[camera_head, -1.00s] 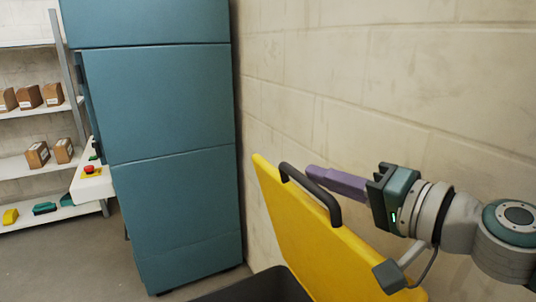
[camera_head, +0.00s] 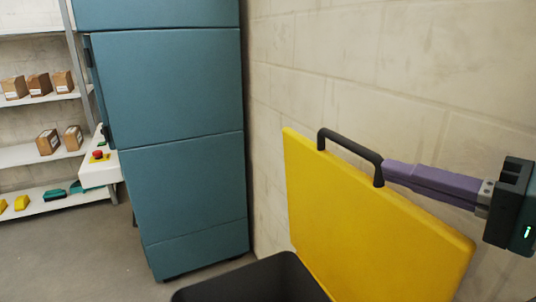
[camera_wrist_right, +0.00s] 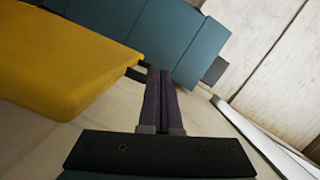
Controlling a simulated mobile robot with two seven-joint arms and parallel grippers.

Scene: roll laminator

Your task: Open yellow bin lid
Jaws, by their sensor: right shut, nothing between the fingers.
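The yellow bin lid (camera_head: 370,235) stands raised and tilted up near the wall in the head view, with a black handle (camera_head: 345,148) along its upper edge. The dark bin (camera_head: 250,283) below shows an open top at the bottom of the picture. My right gripper (camera_head: 388,172) is shut and empty, its purple fingers pointing left with the tips close to the handle's right end; I cannot tell whether they touch. In the right wrist view the shut fingers (camera_wrist_right: 164,75) lie right of the yellow lid (camera_wrist_right: 60,65). My left gripper is not in view.
A tall teal cabinet (camera_head: 175,140) stands left of the bin. A white ledge with a red button (camera_head: 98,155) juts out at its left side. Shelves with brown boxes (camera_head: 38,85) are at the far left. A block wall (camera_head: 400,70) runs close behind the lid.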

